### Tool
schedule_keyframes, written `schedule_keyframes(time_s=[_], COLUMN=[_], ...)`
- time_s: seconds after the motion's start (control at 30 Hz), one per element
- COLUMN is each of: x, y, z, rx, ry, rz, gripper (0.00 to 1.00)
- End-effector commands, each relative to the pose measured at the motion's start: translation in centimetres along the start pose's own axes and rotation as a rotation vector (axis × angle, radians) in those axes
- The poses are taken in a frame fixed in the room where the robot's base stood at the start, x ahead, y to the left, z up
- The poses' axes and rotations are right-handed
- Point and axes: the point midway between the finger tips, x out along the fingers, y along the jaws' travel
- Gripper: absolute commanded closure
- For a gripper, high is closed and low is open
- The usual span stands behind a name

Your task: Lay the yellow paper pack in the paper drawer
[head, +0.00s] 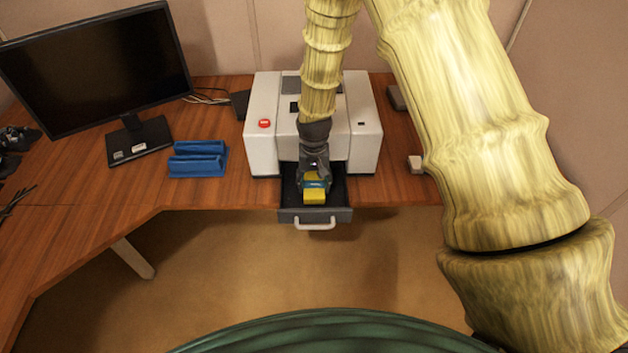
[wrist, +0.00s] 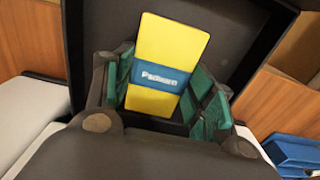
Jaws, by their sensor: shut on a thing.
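The yellow paper pack (head: 314,196) has a blue band with lettering and shows large in the wrist view (wrist: 170,52). My gripper (head: 314,181) is shut on it, with green finger pads (wrist: 165,95) on either side of the pack. The paper drawer (head: 288,199) is pulled out from the front of the white printer (head: 263,145). The pack is over or inside the dark drawer, within its walls as seen from above. Whether it touches the drawer floor I cannot tell. The gripper hides part of the pack and the drawer's back.
Blue trays (head: 198,160) lie on the wooden desk (head: 230,185) left of the printer, and a monitor (head: 100,65) stands farther left. The drawer's handle (head: 315,224) sticks out past the desk's front edge over open floor.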

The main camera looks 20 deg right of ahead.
Motion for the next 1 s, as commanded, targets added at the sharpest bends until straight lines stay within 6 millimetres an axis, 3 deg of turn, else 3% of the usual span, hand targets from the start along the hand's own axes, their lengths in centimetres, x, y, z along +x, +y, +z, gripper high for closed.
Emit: schedule_keyframes(time_s=[0.4,0.43,0.53,1.0], x=[0.47,0.44,0.41,-0.19], y=[-0.01,-0.01,-0.01,-0.03], z=[-0.04,-0.03,-0.03,-0.09], rx=[0.000,0.000,0.000,0.000], ry=[0.001,0.001,0.001,0.002], rz=[0.000,0.000,0.000,-0.001], gripper=[0.73,0.41,0.23,0.23])
